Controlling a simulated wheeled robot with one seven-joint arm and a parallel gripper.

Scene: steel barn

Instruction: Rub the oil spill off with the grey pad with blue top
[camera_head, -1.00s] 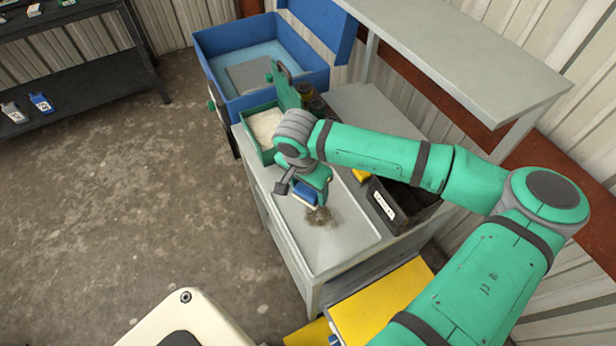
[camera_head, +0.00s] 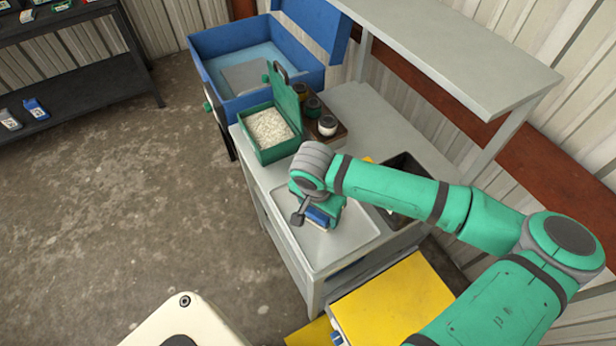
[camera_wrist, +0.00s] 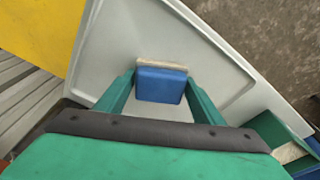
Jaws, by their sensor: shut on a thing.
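The grey pad with blue top (camera_head: 318,216) is held between the fingers of my gripper (camera_head: 315,210), down at the light grey tray (camera_head: 296,240) on the bench. In the wrist view the blue top (camera_wrist: 161,86) sits between both green fingers, with the pad's pale edge (camera_wrist: 162,66) along its far side. The pad appears low over the tray; I cannot tell whether it touches. No dark oil spill shows on the visible tray surface in either current view; any part under the pad or my gripper is hidden.
A green box of white granules (camera_head: 268,128) with its lid up stands behind the tray, beside several jars (camera_head: 327,125). A dark bin (camera_head: 408,166) is at the right, partly behind my arm. A blue tub (camera_head: 215,72) stands farther back. A yellow-topped box (camera_head: 392,300) is in front.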

